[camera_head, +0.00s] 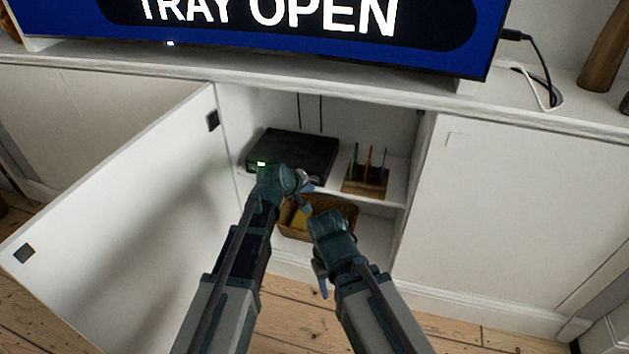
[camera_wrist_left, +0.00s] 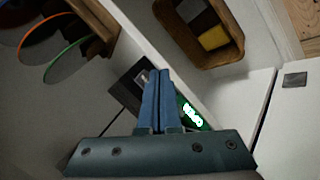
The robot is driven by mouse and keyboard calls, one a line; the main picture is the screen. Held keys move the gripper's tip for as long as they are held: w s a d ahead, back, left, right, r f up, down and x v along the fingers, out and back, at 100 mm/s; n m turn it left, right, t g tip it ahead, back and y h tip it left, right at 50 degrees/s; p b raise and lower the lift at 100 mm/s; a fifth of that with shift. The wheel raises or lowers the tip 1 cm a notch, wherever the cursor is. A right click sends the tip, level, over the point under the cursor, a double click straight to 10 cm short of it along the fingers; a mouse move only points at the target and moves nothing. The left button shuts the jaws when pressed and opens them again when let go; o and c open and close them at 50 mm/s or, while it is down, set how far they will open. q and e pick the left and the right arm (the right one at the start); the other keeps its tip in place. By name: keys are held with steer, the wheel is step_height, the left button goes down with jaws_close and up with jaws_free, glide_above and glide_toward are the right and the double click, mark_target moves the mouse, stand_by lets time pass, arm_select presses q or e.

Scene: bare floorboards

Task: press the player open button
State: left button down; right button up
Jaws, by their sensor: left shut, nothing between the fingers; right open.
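The player is a flat black box (camera_head: 300,152) on the upper shelf of the open cabinet. A green lit display (camera_head: 261,164) shows at its front left, and also in the left wrist view (camera_wrist_left: 192,113). My left gripper (camera_head: 305,182) is at the player's front, its blue fingers (camera_wrist_left: 158,76) shut together with nothing between them. The fingertips overlap the dark player front in the wrist view; I cannot tell whether they touch it. The button is hidden or too small to see. My right gripper (camera_head: 313,243) is open and empty, lower and in front of the cabinet.
The screen (camera_head: 300,30) above reads "TRAY OPEN". A wooden rack (camera_head: 366,181) with upright discs stands right of the player. A basket (camera_head: 343,207) sits on the lower shelf. The open cabinet door (camera_head: 125,215) bounds the left; a shut door (camera_head: 510,200) is on the right.

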arm_select(q)
steer(key=s, duration=0.2)
steer(key=s+a, duration=0.1)
steer(key=s, duration=0.1)
steer(key=shift+s+a, duration=0.1)
steer(key=shift+a, duration=0.1)
stand_by(2.8)
steer(key=s+a+f+m+g+y+p, duration=0.1)
steer(key=s+a+m+g+y, duration=0.15)
steer(key=s, duration=0.55)
steer(key=s+a+f+m+g+y, duration=0.1)
steer(key=s+f+m+g, duration=0.2)
steer(key=s, duration=0.6)
steer(key=s+a+m+g+y+p, duration=0.1)
steer(key=s+a+m+g+y, duration=0.15)
steer(key=s+m, duration=0.4)
step_height(320, 180, up, 38)
steer(key=s+d+n+p, duration=0.1)
steer(key=p, duration=3.7)
steer(key=shift+s+f+n, duration=0.2)
steer(key=shift+n, duration=0.2)
steer(key=shift+d, duration=0.1)
